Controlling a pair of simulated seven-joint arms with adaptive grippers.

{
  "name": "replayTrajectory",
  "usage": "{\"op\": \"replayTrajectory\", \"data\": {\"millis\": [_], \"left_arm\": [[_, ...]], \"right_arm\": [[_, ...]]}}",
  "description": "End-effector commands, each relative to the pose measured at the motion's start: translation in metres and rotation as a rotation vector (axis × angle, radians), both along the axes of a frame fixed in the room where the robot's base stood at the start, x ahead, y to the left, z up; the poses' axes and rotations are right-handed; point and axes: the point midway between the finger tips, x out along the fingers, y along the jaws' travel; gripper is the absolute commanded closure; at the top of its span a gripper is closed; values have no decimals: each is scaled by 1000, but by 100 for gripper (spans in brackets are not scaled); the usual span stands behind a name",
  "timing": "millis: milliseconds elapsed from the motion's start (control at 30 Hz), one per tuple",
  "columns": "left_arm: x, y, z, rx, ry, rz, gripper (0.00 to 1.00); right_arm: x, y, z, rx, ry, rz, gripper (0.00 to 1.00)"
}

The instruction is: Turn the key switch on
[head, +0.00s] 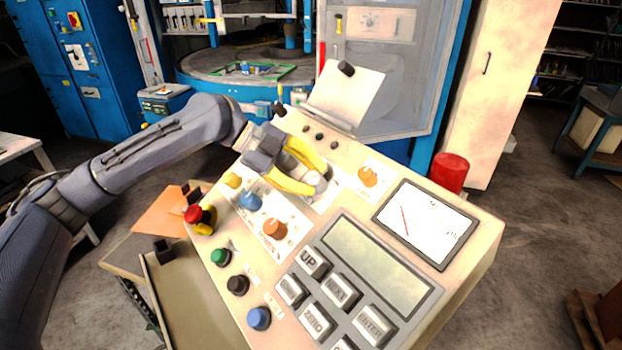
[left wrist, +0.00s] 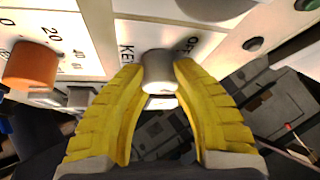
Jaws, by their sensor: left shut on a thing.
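The key switch (left wrist: 159,70) is a light grey round knob on the control panel (head: 478,238). In the left wrist view it sits between lettering that reads "KEY" on one side and "OFF" on the other. My left gripper (head: 314,180) has yellow fingers closed on the knob, one on each side; it also shows in the left wrist view (left wrist: 159,80). In the head view the knob (head: 313,178) is partly covered by the fingers. The knob's exact turn is hard to tell. My right gripper is in neither view.
Orange knobs (head: 368,176) and a blue knob (head: 250,201) stand close by. A red emergency button (head: 194,214) is at the panel's left, a keypad (head: 340,290) and meter (head: 426,224) at the right. A raised flap (head: 345,95) stands behind.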

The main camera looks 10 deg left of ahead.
Motion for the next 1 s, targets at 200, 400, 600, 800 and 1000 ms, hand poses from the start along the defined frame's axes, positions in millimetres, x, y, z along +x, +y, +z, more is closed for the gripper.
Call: {"op": "replayTrajectory", "data": {"millis": [200,400,600,800,1000], "left_arm": [[0,-2,2,59,-60,-126,100],[-1,-3,1,99,-97,-206,100],[-1,-2,1,122,-117,-248,100],[-1,-2,0,130,-124,-263,100],[-1,-2,0,130,-124,-265,100]], "right_arm": [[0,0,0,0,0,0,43],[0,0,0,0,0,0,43],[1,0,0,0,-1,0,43],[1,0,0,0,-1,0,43],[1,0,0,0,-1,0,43]]}}
